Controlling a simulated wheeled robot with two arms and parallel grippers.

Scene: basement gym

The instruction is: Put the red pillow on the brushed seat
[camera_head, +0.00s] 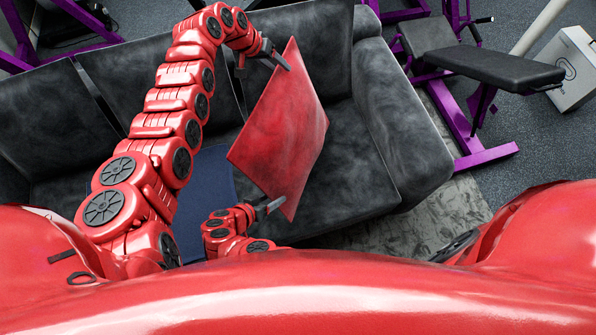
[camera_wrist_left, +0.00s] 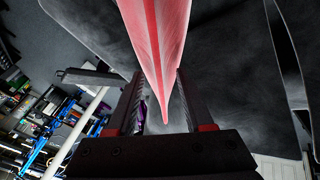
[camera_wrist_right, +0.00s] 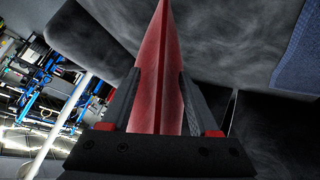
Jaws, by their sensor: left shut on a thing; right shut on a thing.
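The red pillow (camera_head: 283,128) is held up on edge in front of the dark grey brushed sofa, over its seat (camera_head: 350,165). My left gripper (camera_head: 280,62) is shut on the pillow's upper corner; the pillow (camera_wrist_left: 158,40) shows between its fingers in the left wrist view. My right gripper (camera_head: 272,205) is shut on the lower corner; the pillow (camera_wrist_right: 160,85) also stands between its fingers in the right wrist view. The pillow hides part of the seat and backrest behind it. I cannot tell whether it touches the seat.
A dark blue cloth or pad (camera_head: 212,180) lies left of the pillow. The sofa's armrest (camera_head: 398,115) rises to the right. Beyond it stand a purple-framed bench (camera_head: 495,68) and a white box (camera_head: 575,70). A grey rug (camera_head: 440,215) lies in front.

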